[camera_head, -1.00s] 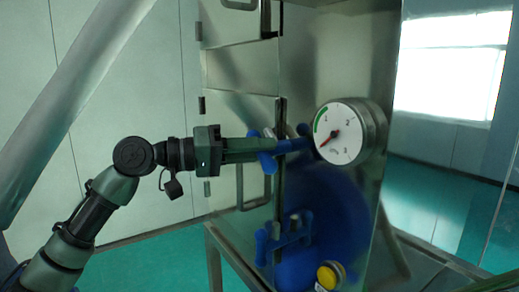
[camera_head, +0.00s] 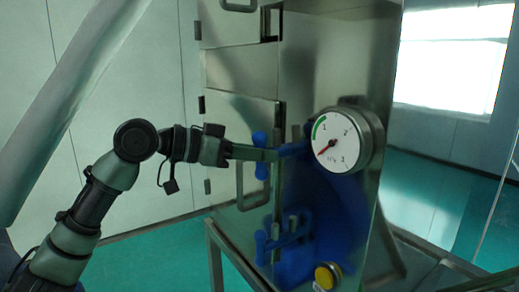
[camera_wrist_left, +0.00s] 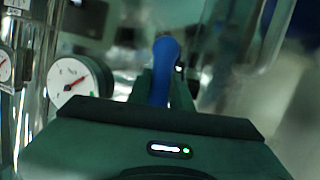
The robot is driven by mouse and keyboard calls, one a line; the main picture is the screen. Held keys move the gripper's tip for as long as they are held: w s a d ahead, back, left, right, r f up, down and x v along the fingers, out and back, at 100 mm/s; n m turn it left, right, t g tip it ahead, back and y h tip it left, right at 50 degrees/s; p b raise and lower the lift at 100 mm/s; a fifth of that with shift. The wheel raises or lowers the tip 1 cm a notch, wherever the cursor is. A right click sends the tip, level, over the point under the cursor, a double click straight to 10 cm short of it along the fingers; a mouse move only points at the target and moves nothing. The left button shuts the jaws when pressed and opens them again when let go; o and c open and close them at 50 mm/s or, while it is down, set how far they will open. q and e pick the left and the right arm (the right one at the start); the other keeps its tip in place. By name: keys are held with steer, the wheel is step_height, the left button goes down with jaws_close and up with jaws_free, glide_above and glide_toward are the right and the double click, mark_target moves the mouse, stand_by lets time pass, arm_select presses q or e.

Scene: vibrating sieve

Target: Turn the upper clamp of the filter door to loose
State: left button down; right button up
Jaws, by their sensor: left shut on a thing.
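The upper clamp (camera_head: 260,141) of the filter door is a blue handle on the front of the steel housing, left of the dial gauge. My left gripper (camera_head: 273,154) reaches it from the left and is shut on it. In the left wrist view the blue clamp handle (camera_wrist_left: 163,65) stands between my two fingers (camera_wrist_left: 163,90). The fingers hide part of the clamp in the head view. The filter door (camera_head: 235,125) is a steel panel and looks closed. My right gripper is not in view.
A dial gauge (camera_head: 340,142) sticks out just right of the upper clamp. A similar blue lower clamp (camera_head: 262,246) sits below. A yellow button (camera_head: 327,277) is at the lower right. Free room lies left of the housing.

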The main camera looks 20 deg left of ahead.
arm_select(q)
steer(key=shift+m, duration=0.5)
steer(key=shift+f+y, duration=0.1)
steer(key=shift+y, duration=0.2)
steer(key=c, duration=1.3)
jaws_free()
steer(key=shift+w+d, duration=0.1)
steer(key=b+v, duration=0.2)
steer(key=v, duration=0.6)
